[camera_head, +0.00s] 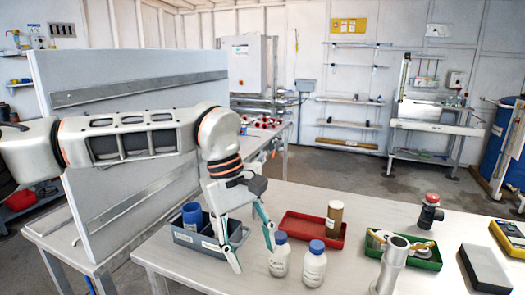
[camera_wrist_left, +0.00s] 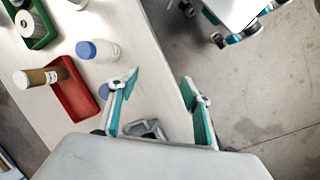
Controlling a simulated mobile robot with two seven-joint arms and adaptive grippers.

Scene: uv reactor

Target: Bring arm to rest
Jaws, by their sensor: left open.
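My left arm reaches in from the left in the head view, and its left gripper (camera_head: 250,243) points down over the table (camera_head: 160,258). The gripper's two fingers are apart with nothing between them. It is in front of a grey divided tray (camera_head: 190,241) that holds a blue-topped container (camera_head: 192,215). In the left wrist view the open left gripper (camera_wrist_left: 159,97) hangs over the table edge and floor. Two white bottles with blue caps, one nearer (camera_head: 279,258) and one beside it (camera_head: 314,267), stand right of the fingers.
A red tray (camera_head: 300,229) with a brown cylinder (camera_head: 334,219) lies behind the bottles. A green tray (camera_head: 425,261), a metal tube stand (camera_head: 391,265), a dark box (camera_head: 485,268) and a yellow device (camera_head: 509,238) are further right. A grey upright panel (camera_head: 130,130) stands behind my left arm.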

